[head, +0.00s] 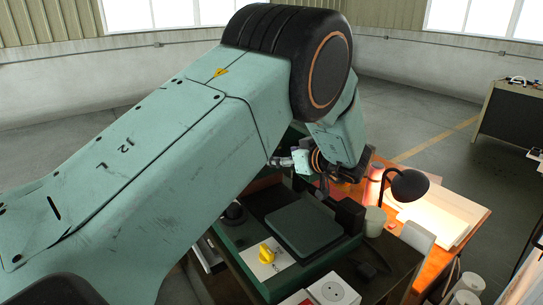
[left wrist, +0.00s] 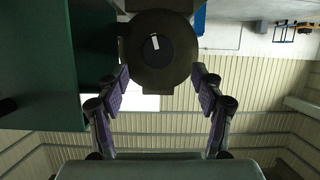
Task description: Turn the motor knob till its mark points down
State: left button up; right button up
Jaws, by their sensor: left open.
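In the left wrist view a dark round knob (left wrist: 158,66) faces me, with a short pale mark (left wrist: 155,42) near its middle. The mark lies in the upper half of the knob, almost upright in that picture and slightly tilted. My left gripper (left wrist: 160,76) is open, with one finger on each side of the knob; I cannot tell whether either touches it. My right gripper is out of view.
A green machine (head: 233,235) with a dark flat block (head: 302,228) stands below my left arm.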

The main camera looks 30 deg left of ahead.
aim_at(274, 155)
pick_arm(q)
jog(key=shift+n, duration=0.4)
jog(key=p+x, duration=0.1)
jog(key=x, duration=0.6)
jog(key=shift+w+f, duration=0.15)
jog(key=shift+w, duration=0.05)
jog(key=shift+s+a, duration=0.1)
jog(key=shift+a, duration=0.05)
